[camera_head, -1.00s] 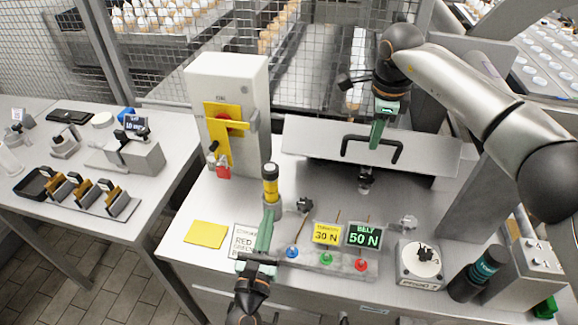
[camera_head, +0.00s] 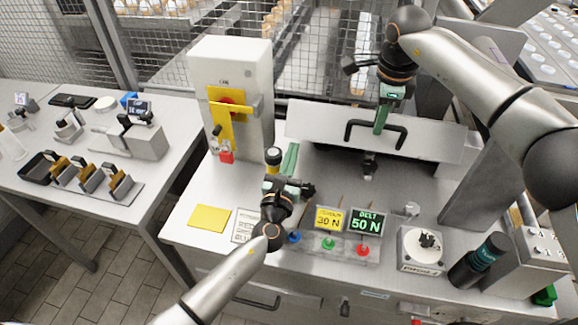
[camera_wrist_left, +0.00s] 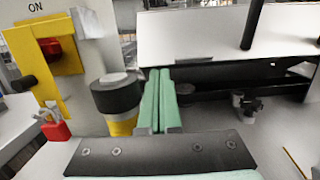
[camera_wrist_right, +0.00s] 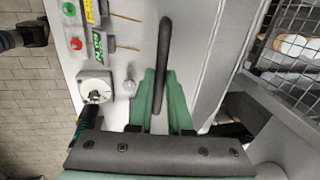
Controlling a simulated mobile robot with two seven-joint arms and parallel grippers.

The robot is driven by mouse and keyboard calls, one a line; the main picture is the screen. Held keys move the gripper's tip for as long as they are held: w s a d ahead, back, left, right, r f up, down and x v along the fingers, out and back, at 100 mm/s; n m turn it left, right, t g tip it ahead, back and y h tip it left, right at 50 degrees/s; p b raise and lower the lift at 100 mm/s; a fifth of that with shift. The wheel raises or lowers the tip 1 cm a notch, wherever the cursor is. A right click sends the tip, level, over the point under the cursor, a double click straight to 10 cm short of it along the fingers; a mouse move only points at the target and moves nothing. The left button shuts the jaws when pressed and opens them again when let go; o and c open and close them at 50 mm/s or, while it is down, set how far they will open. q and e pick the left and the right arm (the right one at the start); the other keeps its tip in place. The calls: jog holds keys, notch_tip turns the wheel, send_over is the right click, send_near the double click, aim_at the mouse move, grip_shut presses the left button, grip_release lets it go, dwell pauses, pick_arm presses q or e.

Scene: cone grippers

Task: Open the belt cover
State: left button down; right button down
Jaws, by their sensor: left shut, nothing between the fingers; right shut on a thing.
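The belt cover (camera_head: 310,122) is a pale grey panel at the back of the workbench with a black bar handle (camera_head: 376,124). It stands tilted up above a dark opening. My right gripper (camera_head: 381,122) is shut on the handle; the right wrist view shows the black bar (camera_wrist_right: 165,55) between its green fingers (camera_wrist_right: 155,90). My left gripper (camera_head: 291,150) is shut and empty, its green fingers in front of the cover's left end. In the left wrist view its closed fingers (camera_wrist_left: 157,95) are just right of a yellow and black post (camera_wrist_left: 118,98).
A grey box with a yellow-and-red switch (camera_head: 228,102) stands left of the cover. A red padlock (camera_head: 226,157) hangs below it. Buttons, signs reading 30 N and 50 N (camera_head: 366,222), and a round dial (camera_head: 428,243) occupy the front. A yellow pad (camera_head: 209,218) lies front left.

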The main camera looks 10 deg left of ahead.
pick_arm(q)
jog(key=shift+w+r, duration=0.1)
jog(key=shift+r, duration=0.1)
pick_arm(e)
jog(key=shift+w+d+f, duration=0.1)
jog(key=shift+w+d, duration=0.2)
pick_arm(q)
jog(key=shift+w+r, duration=0.2)
jog(key=shift+r, duration=0.55)
jog(key=shift+w+f, duration=0.15)
pick_arm(e)
jog(key=c, duration=1)
grip_release()
jog(key=shift+w+f, duration=0.1)
jog(key=shift+w, duration=0.05)
jog(key=shift+o, duration=0.8)
jog(key=shift+a, duration=0.15)
jog(key=shift+a, duration=0.1)
